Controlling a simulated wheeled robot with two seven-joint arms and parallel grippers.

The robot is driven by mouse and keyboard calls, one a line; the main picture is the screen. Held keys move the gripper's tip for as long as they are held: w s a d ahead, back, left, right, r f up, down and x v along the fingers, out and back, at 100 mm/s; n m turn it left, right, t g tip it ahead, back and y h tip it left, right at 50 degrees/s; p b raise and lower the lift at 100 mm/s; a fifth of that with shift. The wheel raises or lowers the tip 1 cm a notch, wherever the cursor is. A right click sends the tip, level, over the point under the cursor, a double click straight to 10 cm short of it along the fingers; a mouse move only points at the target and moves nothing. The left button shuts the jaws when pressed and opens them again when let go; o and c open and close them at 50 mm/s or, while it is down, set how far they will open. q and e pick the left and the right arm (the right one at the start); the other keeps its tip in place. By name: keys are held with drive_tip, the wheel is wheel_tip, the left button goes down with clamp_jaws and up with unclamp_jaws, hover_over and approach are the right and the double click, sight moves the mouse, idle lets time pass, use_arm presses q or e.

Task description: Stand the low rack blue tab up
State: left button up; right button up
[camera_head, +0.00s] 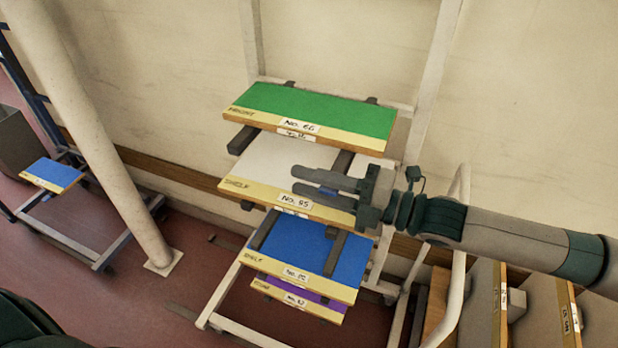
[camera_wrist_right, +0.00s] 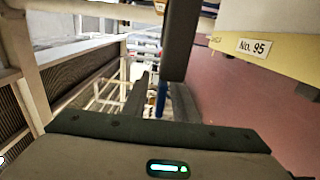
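My right gripper (camera_head: 296,180) reaches in from the right in the head view, in front of the rack's white board marked No. 95. Its two fingers point left and are apart. A small blue piece (camera_head: 328,190), perhaps the blue tab, shows between the fingers. In the right wrist view, a narrow upright blue piece (camera_wrist_right: 161,98) stands between the dark fingers, with a slim gap on each side. I cannot tell whether it touches either finger, or which way the tab is turned. My left gripper is not in view.
The rack holds a green board (camera_head: 318,106), the white board (camera_head: 283,158), a blue board (camera_head: 300,246) and a purple board (camera_head: 300,293). A pale pole (camera_head: 95,130) and a second low rack with a blue board (camera_head: 52,174) stand at left. Yellow-edged boards (camera_head: 570,318) stand at lower right.

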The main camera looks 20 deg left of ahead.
clamp_jaws()
drive_tip(key=shift+m, duration=0.4)
drive_tip(key=shift+w+r+m+p, duration=0.3)
drive_tip(key=shift+w+r+m, duration=0.15)
drive_tip(key=shift+m, duration=2.4)
drive_tip(key=shift+w+r+m+p, duration=0.3)
drive_tip(key=shift+w+r+m, duration=0.1)
drive_tip(key=shift+m, duration=2.5)
drive_tip(key=shift+w+r+m+p, duration=0.3)
drive_tip(key=shift+w+r+m, duration=0.15)
drive_tip(key=shift+m, duration=2.4)
